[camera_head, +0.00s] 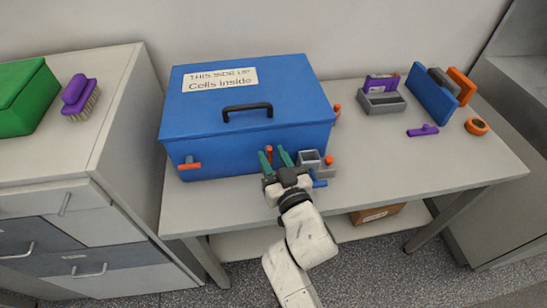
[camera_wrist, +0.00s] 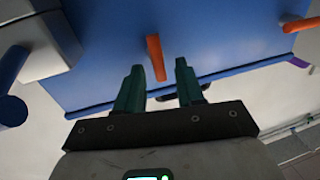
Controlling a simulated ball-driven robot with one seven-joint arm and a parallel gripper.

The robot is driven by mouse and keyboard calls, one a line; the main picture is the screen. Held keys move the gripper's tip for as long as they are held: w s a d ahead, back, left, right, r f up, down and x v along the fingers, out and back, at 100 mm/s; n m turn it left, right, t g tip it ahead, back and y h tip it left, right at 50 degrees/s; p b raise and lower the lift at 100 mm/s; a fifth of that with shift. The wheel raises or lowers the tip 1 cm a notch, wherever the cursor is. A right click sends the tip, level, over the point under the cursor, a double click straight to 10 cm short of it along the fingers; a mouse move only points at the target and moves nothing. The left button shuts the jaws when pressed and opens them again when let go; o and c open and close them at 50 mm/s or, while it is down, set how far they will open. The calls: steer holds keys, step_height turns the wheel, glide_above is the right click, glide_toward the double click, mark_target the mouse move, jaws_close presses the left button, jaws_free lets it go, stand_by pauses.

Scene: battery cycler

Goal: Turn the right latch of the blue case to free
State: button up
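The blue case (camera_head: 222,150) stands closed on the table, with a label and a black handle (camera_head: 247,111) on its lid. Its front has two orange latches. The right latch (camera_head: 268,150) stands upright, and it also shows in the wrist view (camera_wrist: 156,57). The left latch (camera_head: 189,166) lies roughly level, and it shows at the upper right of the wrist view (camera_wrist: 297,24). My gripper (camera_head: 275,155) is open in front of the case. In the wrist view its green fingers (camera_wrist: 159,68) are either side of the right latch's near end, with gaps visible; contact is not evident.
A grey divided holder (camera_head: 311,160) with orange and blue parts stands close to the right of my gripper. Further right are a grey tray (camera_head: 381,103), a blue panel (camera_head: 432,97), a purple piece (camera_head: 423,131) and orange tape (camera_head: 477,126). The table's front left is clear.

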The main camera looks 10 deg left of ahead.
jaws_close()
